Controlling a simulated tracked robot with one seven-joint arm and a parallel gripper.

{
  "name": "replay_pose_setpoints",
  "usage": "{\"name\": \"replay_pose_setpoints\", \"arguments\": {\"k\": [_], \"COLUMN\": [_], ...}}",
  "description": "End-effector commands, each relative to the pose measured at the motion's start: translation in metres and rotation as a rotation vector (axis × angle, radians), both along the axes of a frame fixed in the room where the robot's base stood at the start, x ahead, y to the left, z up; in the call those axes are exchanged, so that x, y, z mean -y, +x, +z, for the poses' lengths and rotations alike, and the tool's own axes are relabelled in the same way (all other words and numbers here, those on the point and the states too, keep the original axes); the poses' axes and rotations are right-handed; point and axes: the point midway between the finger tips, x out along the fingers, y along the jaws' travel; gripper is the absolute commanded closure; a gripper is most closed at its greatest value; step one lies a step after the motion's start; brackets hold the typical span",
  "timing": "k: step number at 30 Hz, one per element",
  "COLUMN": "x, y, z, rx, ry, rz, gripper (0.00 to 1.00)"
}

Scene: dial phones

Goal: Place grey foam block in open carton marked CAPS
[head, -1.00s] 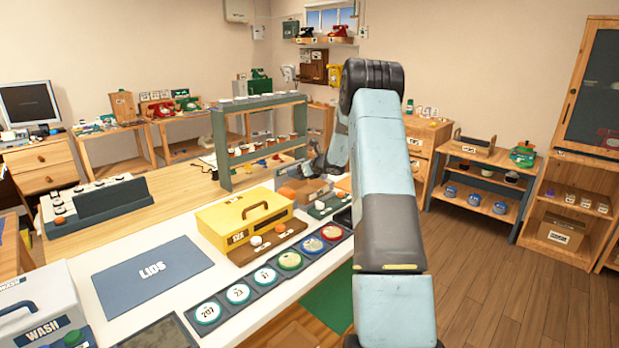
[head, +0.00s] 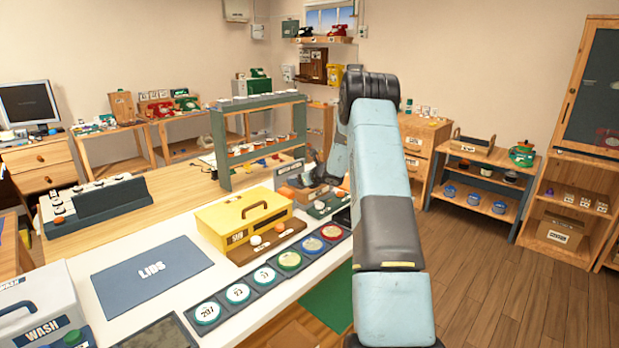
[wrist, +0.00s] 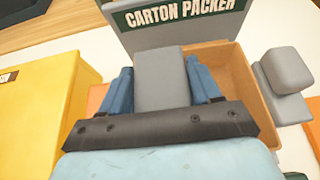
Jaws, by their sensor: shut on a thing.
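My gripper (wrist: 162,88) is shut on a grey block (wrist: 162,75), with a blue finger on each side of it, in the wrist view. The block is over or in front of an open brown carton (wrist: 240,85); how far it is above or inside the carton cannot be told. A grey panel reading CARTON PACKER (wrist: 180,20) stands behind the carton. In the head view the carton (head: 318,190) is partly seen at the far end of the white counter, and my gripper is mostly hidden by my arm. No CAPS mark is readable.
A yellow case (wrist: 45,110) stands close left of my gripper; it also shows in the head view (head: 243,220). A grey part with a rounded-edged block (wrist: 288,72) stands close right of the carton. A green shelf rack (head: 262,145) stands behind.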

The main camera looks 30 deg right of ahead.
Motion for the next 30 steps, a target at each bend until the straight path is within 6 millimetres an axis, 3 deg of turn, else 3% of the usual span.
{"name": "replay_pose_setpoints", "arguments": {"k": [7,8,15,24,30], "x": [0.0,0.0,-0.001,-0.001,0.002], "y": [0.0,0.0,0.0,0.0,-0.007], "z": [-0.004,-0.004,-0.004,-0.003,0.013], "rx": [0.0,0.0,0.0,0.0,0.0], "ry": [0.001,0.001,0.001,0.0,0.0], "rz": [0.0,0.0,0.0,0.001,-0.001], "gripper": [0.7,0.36,0.13,0.12,0.12]}}
